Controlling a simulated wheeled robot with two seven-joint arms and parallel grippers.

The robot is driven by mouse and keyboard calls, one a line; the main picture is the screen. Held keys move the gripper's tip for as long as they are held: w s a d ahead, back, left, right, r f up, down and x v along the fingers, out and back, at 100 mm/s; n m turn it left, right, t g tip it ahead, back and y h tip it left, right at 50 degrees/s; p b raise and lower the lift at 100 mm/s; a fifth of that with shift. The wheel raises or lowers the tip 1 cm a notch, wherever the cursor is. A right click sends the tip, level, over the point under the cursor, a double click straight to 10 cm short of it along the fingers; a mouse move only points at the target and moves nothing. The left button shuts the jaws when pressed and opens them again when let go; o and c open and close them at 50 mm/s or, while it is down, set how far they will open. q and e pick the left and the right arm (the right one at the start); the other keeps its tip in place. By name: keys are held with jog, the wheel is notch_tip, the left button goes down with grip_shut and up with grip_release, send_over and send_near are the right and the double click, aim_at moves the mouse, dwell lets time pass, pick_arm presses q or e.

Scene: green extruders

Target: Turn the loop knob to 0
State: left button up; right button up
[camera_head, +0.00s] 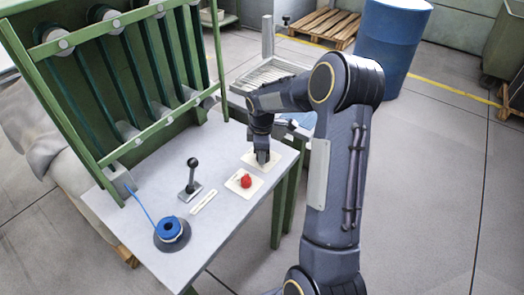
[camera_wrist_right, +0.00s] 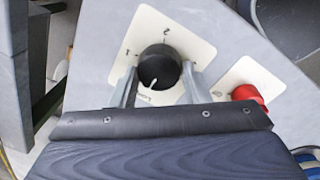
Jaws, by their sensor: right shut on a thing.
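The loop knob (camera_wrist_right: 160,68) is black and round with a white pointer line, and it sits on a cream plate (camera_wrist_right: 192,43) with marks around it. In the right wrist view the pointer line is at the knob's lower left side, toward my gripper. My right gripper (camera_wrist_right: 159,84) is shut on the knob, one finger on each side. In the head view my right gripper (camera_head: 262,157) stands over the cream plate (camera_head: 248,159) on the table and hides the knob. My left gripper is not in view.
A red button (camera_head: 246,181) on its own plate is right beside the knob. A green frame rises behind.

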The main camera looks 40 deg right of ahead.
jog(key=o, duration=1)
jog(key=shift+s+a+r, duration=0.1)
jog(key=shift+r, duration=1.85)
jog(key=shift+s+a+r, duration=0.1)
jog(key=shift+r, duration=1.85)
jog(key=shift+r, duration=0.1)
jog(key=s+a+r+m+t+y+p, duration=0.25)
jog(key=s+a+r+m, duration=0.35)
jog(key=s+a+r, duration=0.5)
jog(key=s+a+m, duration=0.2)
jog(key=s, duration=0.2)
jog(key=s+a+f+m+t+y, duration=0.1)
jog(key=s+a+m, duration=0.1)
jog(key=s, duration=0.3)
jog(key=s+a+m+t+y, duration=0.1)
jog(key=s+a+m, duration=0.1)
jog(key=s+a, duration=0.2)
jog(key=shift+s+f+t+p, duration=0.2)
jog(key=shift+f+t+p, duration=0.05)
jog(key=shift+f+p, duration=0.1)
